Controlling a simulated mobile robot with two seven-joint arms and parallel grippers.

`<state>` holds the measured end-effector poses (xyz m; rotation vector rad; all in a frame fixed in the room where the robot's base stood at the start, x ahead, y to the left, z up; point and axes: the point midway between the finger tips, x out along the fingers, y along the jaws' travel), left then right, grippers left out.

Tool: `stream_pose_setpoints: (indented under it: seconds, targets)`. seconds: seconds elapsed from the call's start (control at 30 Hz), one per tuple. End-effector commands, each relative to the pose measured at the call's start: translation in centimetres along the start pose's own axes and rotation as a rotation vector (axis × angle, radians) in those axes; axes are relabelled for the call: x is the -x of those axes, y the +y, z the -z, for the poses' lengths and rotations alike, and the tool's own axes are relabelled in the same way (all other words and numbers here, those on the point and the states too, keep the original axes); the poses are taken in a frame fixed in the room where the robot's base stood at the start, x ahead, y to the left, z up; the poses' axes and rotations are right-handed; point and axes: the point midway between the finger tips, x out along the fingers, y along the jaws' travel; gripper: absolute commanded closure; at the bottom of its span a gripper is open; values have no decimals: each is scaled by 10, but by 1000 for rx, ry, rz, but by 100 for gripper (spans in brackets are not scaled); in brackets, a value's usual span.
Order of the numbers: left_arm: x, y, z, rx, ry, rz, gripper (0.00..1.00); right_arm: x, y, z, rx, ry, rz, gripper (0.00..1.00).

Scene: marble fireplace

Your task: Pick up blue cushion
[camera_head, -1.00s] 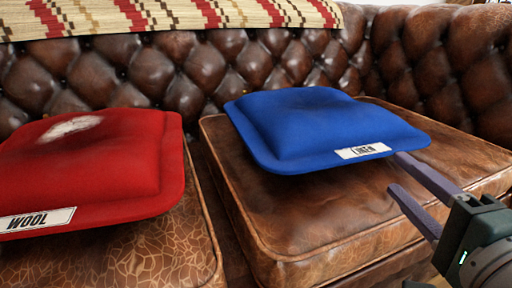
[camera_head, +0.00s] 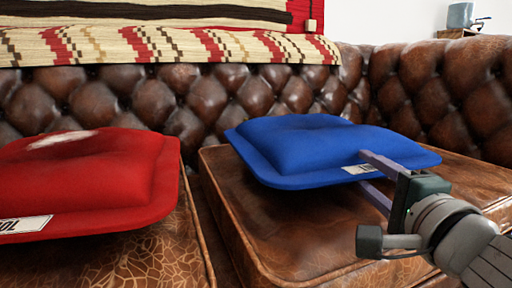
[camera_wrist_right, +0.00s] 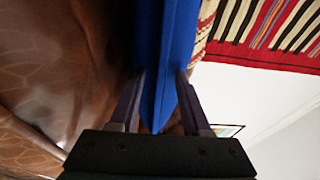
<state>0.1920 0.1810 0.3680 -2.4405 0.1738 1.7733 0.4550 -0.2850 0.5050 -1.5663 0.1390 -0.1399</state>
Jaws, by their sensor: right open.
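The blue cushion (camera_head: 300,145) lies on the right leather seat of the sofa in the head view, with a white label on its front edge. My right gripper (camera_head: 368,176) is open at the cushion's front right edge. One finger is above the edge and partly covers the label; the other is below it. In the right wrist view the blue cushion (camera_wrist_right: 165,70) shows edge-on between the two fingers of the right gripper (camera_wrist_right: 158,105). I cannot tell whether the fingers touch it. My left gripper is not in view.
A red cushion (camera_head: 90,185) with a white label lies on the left seat. The tufted leather backrest (camera_head: 190,100) stands behind both cushions, with a striped blanket (camera_head: 170,45) over its top. The brown leather seat (camera_head: 290,225) in front of the blue cushion is bare.

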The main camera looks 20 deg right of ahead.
Motion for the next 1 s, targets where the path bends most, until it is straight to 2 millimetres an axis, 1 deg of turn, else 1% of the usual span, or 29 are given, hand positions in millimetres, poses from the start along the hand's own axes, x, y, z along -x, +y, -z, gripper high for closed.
stream_pose_setpoints:
  seconds: [0.2, 0.6, 0.63, 1.0]
  targets:
    - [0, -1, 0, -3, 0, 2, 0, 0, 0, 0, 0, 0, -1, 54]
    - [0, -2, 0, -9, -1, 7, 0, 0, 0, 0, 0, 0, -1, 99]
    - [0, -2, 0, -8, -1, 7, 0, 0, 0, 0, 0, 0, -1, 100]
    - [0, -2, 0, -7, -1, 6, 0, 0, 0, 0, 0, 0, -1, 100]
